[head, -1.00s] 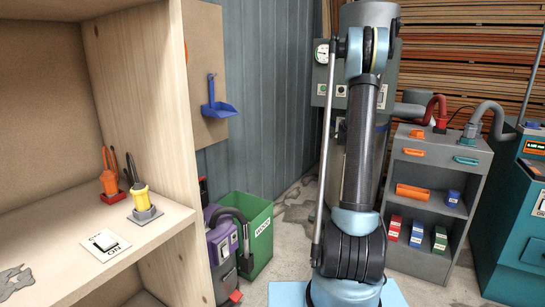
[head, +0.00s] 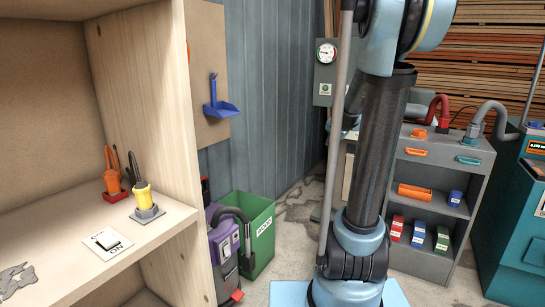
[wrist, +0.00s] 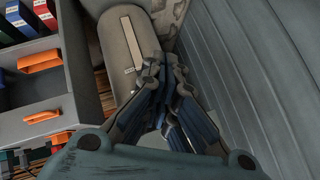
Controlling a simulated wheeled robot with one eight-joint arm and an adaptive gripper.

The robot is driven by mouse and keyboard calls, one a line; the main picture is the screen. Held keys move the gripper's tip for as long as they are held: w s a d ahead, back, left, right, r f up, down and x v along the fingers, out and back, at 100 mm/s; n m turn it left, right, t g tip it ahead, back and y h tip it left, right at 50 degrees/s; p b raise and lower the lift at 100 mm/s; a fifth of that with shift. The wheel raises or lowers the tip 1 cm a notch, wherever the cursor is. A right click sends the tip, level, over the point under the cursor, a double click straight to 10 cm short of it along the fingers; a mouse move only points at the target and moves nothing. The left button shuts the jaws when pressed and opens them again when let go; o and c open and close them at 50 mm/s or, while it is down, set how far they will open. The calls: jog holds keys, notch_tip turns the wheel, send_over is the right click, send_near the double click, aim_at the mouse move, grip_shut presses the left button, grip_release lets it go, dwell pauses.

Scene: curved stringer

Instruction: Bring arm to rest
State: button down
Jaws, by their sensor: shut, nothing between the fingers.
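My gripper (wrist: 172,100) shows in the wrist view, with its fingers drawn together and nothing between them. Behind the fingertips is a grey cylinder (wrist: 117,45) with a pale strip on it. In the head view my arm stands upright at centre right, its upper joint near the top edge. My gripper is not visible in the head view.
A green bin (head: 257,232) and purple vacuum (head: 224,238) stand by the wall. A grey cabinet (head: 425,178) stands right of my arm, beside a teal machine (head: 507,210).

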jog(key=s+a+f+n+g, duration=0.2)
jog(key=s+f+n, duration=0.1)
jog(key=s, duration=1)
jog(key=s+a+f+n+g, duration=0.2)
jog(key=s+f, duration=0.4)
jog(key=s, duration=0.6)
jog(key=s+a+f+n+g+y, duration=0.1)
jog(key=s+a+f+n+g, duration=0.2)
jog(key=s, duration=1)
notch_tip(320, 180, down, 2)
jog(key=shift+s+f+n, duration=0.25)
jog(key=shift+s+n, duration=0.1)
jog(key=shift+n, duration=0.25)
